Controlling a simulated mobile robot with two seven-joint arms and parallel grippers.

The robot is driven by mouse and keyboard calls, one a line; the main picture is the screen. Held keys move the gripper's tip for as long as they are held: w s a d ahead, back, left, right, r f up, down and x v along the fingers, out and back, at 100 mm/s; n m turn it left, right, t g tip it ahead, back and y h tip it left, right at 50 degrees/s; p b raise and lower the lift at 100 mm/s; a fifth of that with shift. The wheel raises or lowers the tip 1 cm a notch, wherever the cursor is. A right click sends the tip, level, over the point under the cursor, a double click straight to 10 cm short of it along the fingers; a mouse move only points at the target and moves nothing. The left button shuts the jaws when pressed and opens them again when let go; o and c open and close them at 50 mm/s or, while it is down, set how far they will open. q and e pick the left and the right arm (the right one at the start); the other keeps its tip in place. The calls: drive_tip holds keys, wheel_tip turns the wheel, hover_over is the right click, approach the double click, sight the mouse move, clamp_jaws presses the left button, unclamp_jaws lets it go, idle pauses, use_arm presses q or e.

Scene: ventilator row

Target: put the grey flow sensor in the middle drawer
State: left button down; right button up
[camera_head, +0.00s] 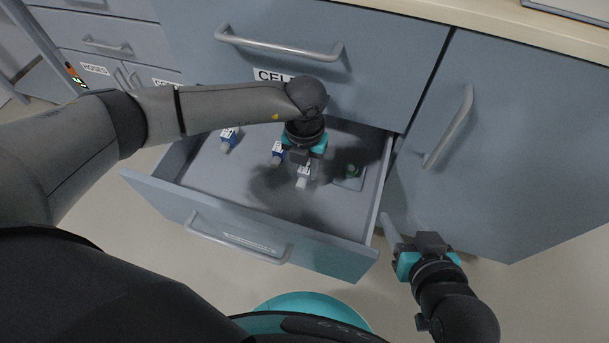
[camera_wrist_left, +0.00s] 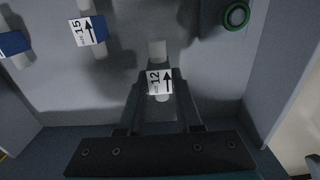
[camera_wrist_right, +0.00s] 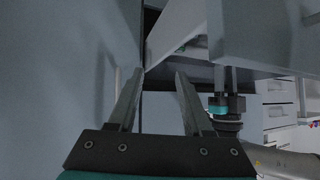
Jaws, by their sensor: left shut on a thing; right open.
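The grey flow sensor (camera_head: 303,180) has a white label with an arrow and 12, readable in the left wrist view (camera_wrist_left: 159,82). My left gripper (camera_head: 303,164) is shut on it, inside the open drawer (camera_head: 377,200). Its grey tube ends point along the drawer; whether it touches the drawer floor is not clear. The open drawer is below a closed drawer (camera_head: 245,66); its front label is too blurred to read. My right gripper (camera_head: 396,238) is open and empty, outside the drawer near its right front corner. It also shows in the right wrist view (camera_wrist_right: 158,80).
Two blue flow sensors (camera_head: 278,151) (camera_head: 229,137) lie in the drawer left of my left gripper. A closed cabinet door (camera_head: 500,150) stands right of the drawer.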

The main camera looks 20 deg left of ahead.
sight(305, 177)
use_arm(q)
drive_tip(key=shift+f+b, duration=0.35)
drive_tip(key=shift+f, duration=0.25)
drive_tip(key=shift+f+b, duration=0.4)
drive_tip(key=shift+f, duration=0.1)
drive_tip(key=shift+f+b, duration=0.35)
drive_tip(key=shift+f, duration=0.2)
use_arm(e)
drive_tip(key=shift+w+a+r+t+y, duration=0.1)
drive_tip(key=shift+a+r+t+y, duration=0.25)
drive_tip(key=shift+a+t, duration=0.3)
drive_tip(key=shift+w+a+r+t+y, duration=0.1)
drive_tip(key=shift+a+r+t+y, duration=0.25)
drive_tip(key=shift+a+t, duration=0.3)
drive_tip(key=shift+w+a+r+t+y, duration=0.1)
drive_tip(key=shift+a+r+t+y, duration=0.1)
drive_tip(key=shift+a+t+y, duration=0.35)
use_arm(q)
drive_tip(key=c, duration=0.6)
unclamp_jaws()
drive_tip(key=shift+f, duration=0.1)
use_arm(e)
drive_tip(key=shift+s+a+t, duration=0.1)
drive_tip(key=shift+t, duration=0.15)
